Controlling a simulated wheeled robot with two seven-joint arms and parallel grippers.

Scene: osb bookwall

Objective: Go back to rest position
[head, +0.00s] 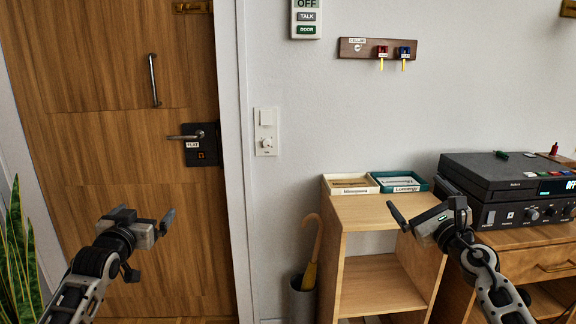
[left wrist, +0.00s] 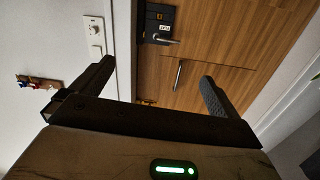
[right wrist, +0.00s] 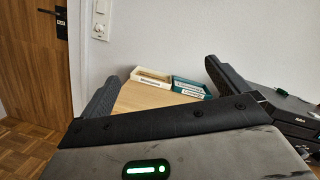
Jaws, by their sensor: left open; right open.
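My left gripper (head: 150,226) is raised in front of the wooden door (head: 110,150), with open, empty fingers. In the left wrist view its two fingers (left wrist: 155,90) stand wide apart, with the door and its handle beyond them. My right gripper (head: 428,216) is raised in front of the wooden shelf unit (head: 385,212), also open and empty. In the right wrist view its fingers (right wrist: 160,85) are spread, with the shelf top and two trays beyond them. Neither gripper visibly touches anything.
A cream tray (head: 350,190) and a teal tray (head: 412,188) sit on the shelf unit. Black audio equipment (head: 505,180) stands on a wooden cabinet at right. An umbrella (head: 311,260) leans in a bin (head: 302,300). A key rack (head: 350,52) hangs on the wall. A plant (head: 18,250) is at left.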

